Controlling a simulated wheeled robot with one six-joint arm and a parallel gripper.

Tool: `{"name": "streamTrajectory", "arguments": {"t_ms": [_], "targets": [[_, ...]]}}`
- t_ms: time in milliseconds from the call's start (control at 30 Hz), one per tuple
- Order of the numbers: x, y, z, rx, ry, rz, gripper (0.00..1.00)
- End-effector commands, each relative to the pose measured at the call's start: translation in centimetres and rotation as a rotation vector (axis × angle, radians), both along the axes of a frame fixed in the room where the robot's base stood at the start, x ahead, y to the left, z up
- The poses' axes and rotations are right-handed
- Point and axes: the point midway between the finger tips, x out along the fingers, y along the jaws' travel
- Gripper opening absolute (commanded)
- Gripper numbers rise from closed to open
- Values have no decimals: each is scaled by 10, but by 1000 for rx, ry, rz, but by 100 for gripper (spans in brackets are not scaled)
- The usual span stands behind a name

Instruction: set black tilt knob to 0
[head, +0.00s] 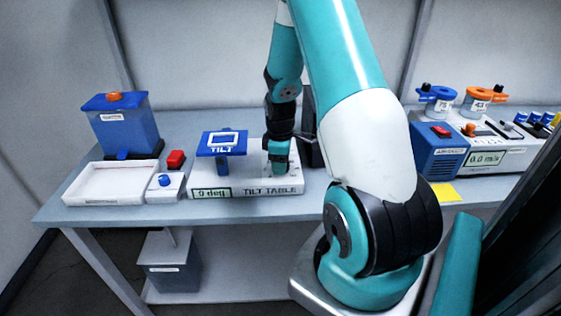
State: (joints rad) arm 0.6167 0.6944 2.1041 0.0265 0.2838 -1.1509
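The white tilt table unit (222,181) stands on the bench left of centre. Its front display (211,193) appears to read "0 deg". A blue plate (210,150) marked TILT stands level on a post at its left part. My gripper (279,172) points down over the right part of the unit's top, at or just above the surface. The black tilt knob cannot be made out; my gripper covers the area around it. I cannot tell whether the fingers are open or shut, or whether they touch anything.
A blue tank with an orange knob (114,96), a white tray (112,184) and a small box with a blue knob (166,182) stand at left. A red block (176,159) lies behind. A blue airflow unit (436,153) and yellow note (445,193) are at right.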

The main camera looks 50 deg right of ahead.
Motion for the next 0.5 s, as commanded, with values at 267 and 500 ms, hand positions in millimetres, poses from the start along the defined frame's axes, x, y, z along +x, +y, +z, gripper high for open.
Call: {"name": "streamTrajectory", "arguments": {"t_ms": [267,500], "targets": [[0,0,0,0,1,-1,75],[0,0,13,-1,-2,-1,75]]}}
